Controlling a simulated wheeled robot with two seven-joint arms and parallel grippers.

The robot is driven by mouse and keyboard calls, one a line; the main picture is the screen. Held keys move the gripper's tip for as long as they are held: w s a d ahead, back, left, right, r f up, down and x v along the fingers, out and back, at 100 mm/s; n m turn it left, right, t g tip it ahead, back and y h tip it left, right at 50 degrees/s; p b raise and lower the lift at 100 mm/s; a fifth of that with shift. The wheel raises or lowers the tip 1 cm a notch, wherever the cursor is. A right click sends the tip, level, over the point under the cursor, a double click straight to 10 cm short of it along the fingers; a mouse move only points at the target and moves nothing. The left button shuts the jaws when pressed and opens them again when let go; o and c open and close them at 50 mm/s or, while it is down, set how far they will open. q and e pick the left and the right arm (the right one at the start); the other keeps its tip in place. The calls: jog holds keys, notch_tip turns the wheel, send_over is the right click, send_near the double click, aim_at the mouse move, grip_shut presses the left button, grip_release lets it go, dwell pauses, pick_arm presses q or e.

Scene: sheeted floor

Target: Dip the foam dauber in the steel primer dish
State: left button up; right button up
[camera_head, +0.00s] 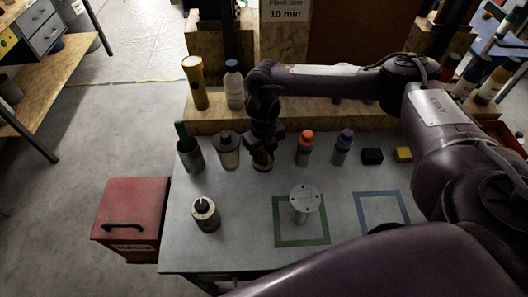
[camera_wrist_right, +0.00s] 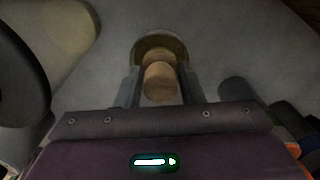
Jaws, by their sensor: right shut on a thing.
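My right gripper (camera_head: 263,140) is over the back part of the grey table and points down. In the right wrist view its two fingers (camera_wrist_right: 160,90) are shut on a wooden handle (camera_wrist_right: 160,84), which I take to be the foam dauber's. A shallow round dish with a brownish inside (camera_wrist_right: 160,45) shows around and behind the handle's far end. In the head view a small round tan-topped piece (camera_head: 263,165) shows right below the gripper. The dauber's foam end is hidden, so I cannot tell whether it touches the dish. My left gripper is out of view.
Bottles with orange (camera_head: 304,148) and purple (camera_head: 343,148) caps stand right of the gripper. A dark-lidded jar (camera_head: 227,157) and a cup (camera_head: 190,158) stand left. A grey part (camera_head: 304,198) stands inside the green square. A metal can (camera_head: 205,216) stands front left.

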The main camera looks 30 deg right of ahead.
jog(key=shift+f+b, duration=0.45)
jog(key=shift+f, duration=0.1)
dwell(1.2)
jog(key=shift+s, duration=0.1)
jog(key=shift+r+p, duration=2.7)
jog(key=shift+r, duration=0.85)
